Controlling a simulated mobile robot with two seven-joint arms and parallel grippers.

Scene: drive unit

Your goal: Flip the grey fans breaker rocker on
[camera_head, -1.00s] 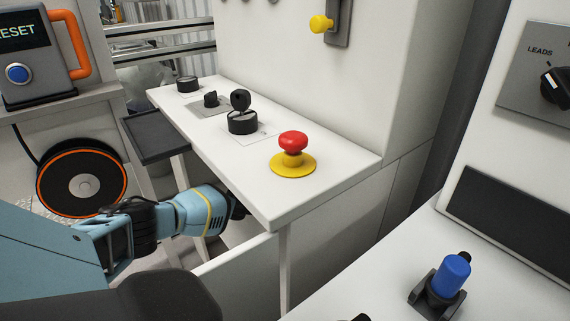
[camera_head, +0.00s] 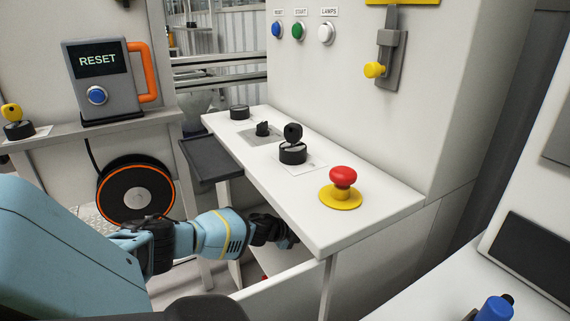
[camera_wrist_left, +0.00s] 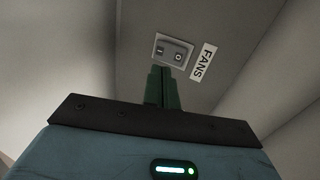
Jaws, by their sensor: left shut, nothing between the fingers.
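The grey fans breaker rocker (camera_wrist_left: 174,51) sits in a pale square frame on a grey panel in the left wrist view. Its face bears I and O marks, and a white FANS label (camera_wrist_left: 203,61) is beside it. My left gripper (camera_wrist_left: 164,72) is shut and empty, its green fingers together with their tips at the lower edge of the rocker frame. I cannot tell whether they touch it. In the head view my left gripper (camera_head: 292,240) is under the front edge of the white bench, where the rocker is hidden. My right gripper is not in view.
The white bench (camera_head: 245,160) carries a red mushroom button (camera_head: 343,177) on a yellow base and several black knobs. A dark tray (camera_head: 208,158) juts from its left side. A cable reel (camera_head: 137,192) and a RESET box (camera_head: 98,75) are at the left.

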